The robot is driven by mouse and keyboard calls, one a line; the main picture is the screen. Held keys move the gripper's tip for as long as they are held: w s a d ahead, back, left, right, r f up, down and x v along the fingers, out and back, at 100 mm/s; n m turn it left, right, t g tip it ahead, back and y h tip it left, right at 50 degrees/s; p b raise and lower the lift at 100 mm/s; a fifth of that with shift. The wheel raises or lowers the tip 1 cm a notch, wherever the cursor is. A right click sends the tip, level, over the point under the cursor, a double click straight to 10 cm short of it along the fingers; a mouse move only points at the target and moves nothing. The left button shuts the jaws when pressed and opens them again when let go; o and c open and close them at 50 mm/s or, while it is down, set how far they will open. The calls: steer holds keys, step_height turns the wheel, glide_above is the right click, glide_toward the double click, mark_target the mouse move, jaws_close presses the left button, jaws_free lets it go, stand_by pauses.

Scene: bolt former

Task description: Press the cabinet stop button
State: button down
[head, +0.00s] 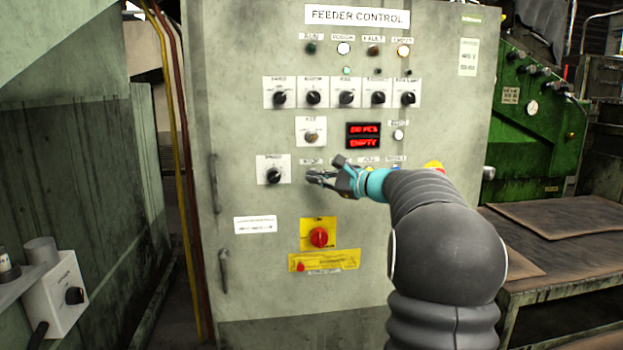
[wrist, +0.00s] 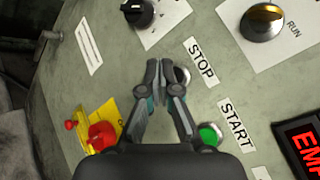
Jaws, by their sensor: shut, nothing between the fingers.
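The grey cabinet (head: 235,130) is labelled FEEDER CONTROL and fills the middle of the head view. In the wrist view, the STOP label (wrist: 202,62) is right of my fingertips. A round button (wrist: 184,75) beside that label is partly hidden by my right finger. My gripper (wrist: 159,62) is shut and empty, in front of the panel just left of this button; I cannot tell whether it touches the panel.
A green START button (wrist: 209,134) sits below the stop button in the wrist view. A red rotary switch on a yellow plate (head: 305,223) is below my gripper. A selector knob (head: 274,175) is to the left, a red display (head: 363,135) above.

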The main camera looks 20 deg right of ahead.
steer(key=shift+s, duration=0.1)
steer(key=shift+s+a+b, duration=0.25)
steer(key=shift+s+b, duration=0.2)
steer(key=shift+s, duration=0.35)
steer(key=shift+s+a+b, duration=0.2)
steer(key=shift+s+b, duration=0.25)
steer(key=shift+s, duration=0.35)
steer(key=shift+s+a+b, duration=0.25)
steer(key=shift+s+b, duration=0.2)
steer(key=shift+s, duration=0.35)
steer(key=shift+d, duration=0.1)
